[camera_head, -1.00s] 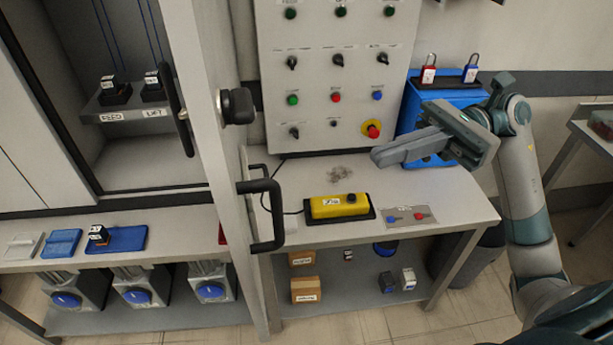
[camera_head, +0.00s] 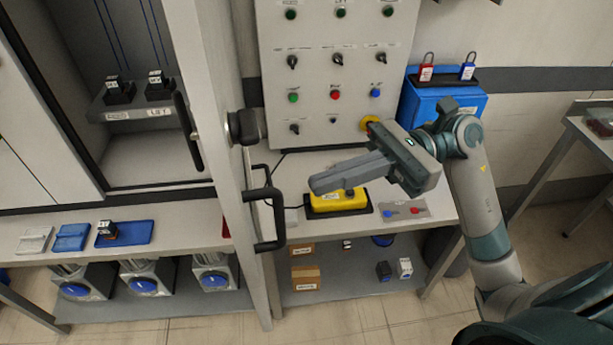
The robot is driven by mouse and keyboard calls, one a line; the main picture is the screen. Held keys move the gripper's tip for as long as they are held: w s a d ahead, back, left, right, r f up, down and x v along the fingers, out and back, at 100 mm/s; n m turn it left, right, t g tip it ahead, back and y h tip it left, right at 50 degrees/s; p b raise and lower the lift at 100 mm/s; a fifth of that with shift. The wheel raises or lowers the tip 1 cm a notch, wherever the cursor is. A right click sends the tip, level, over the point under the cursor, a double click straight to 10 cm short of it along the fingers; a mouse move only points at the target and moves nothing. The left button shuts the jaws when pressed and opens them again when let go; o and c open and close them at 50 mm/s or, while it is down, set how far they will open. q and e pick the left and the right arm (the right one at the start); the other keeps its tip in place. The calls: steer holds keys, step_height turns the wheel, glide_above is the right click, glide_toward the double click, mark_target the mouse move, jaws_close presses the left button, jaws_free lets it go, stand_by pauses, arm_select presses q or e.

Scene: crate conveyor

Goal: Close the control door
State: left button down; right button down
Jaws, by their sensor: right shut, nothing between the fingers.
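The control door (camera_head: 207,130) stands open, seen nearly edge-on, left of the control panel. Its black handle (camera_head: 268,220) sticks out to the right, low on the door. A round black knob (camera_head: 243,127) sits higher on it. My right gripper (camera_head: 312,187) is shut and empty. It points left, in front of the yellow pendant (camera_head: 336,201), to the right of the handle and apart from it. The cabinet opening (camera_head: 145,165) is uncovered left of the door. My left gripper is not in view.
The control panel (camera_head: 335,70) has several buttons and switches. A blue box (camera_head: 440,98) with red and blue padlocks stands right of it. The grey bench (camera_head: 435,212) and a lower shelf with small boxes lie below. Blue trays (camera_head: 125,233) rest on the left bench.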

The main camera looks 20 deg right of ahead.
steer(key=a+p, duration=0.2)
steer(key=a, duration=0.2)
steer(key=shift+a+f, duration=0.1)
steer(key=shift+a, duration=0.05)
stand_by(0.4)
